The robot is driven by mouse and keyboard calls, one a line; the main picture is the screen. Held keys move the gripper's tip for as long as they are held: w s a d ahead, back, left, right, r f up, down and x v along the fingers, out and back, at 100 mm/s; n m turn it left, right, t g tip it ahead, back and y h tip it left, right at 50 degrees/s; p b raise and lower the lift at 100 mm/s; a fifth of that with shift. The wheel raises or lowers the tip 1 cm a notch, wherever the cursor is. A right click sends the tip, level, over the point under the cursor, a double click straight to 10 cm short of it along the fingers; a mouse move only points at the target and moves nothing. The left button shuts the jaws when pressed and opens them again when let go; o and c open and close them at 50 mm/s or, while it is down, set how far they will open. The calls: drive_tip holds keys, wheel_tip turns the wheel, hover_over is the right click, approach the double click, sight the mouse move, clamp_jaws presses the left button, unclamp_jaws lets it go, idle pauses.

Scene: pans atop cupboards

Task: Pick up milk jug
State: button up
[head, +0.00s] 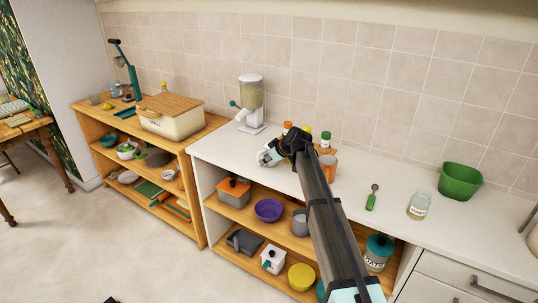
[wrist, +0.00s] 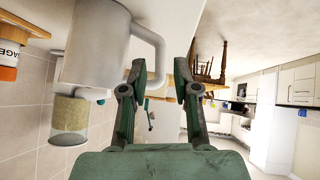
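The milk jug, a smooth grey jug with a looped handle (wrist: 97,45), fills the upper left of the wrist view, which is turned upside down. My gripper (wrist: 160,88) has its two green fingers spread apart. The jug's handle reaches to the gap between the fingertips and lies close to the left finger; whether it touches, I cannot tell. In the head view my gripper (head: 268,155) is low over the white counter, pointing left. The jug is hard to separate from my gripper and arm there.
A cereal dispenser (head: 250,102) stands left of my gripper on the white counter (head: 345,185). Spice jars (head: 325,139) and an orange cup (head: 328,168) stand close behind my arm. A green pot (head: 460,181) and a glass jar (head: 418,205) are at the right.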

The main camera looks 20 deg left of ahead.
sight(259, 167)
drive_tip(key=shift+p+x, duration=1.25)
drive_tip(key=shift+x, duration=2)
drive_tip(key=shift+r, duration=0.1)
clamp_jaws()
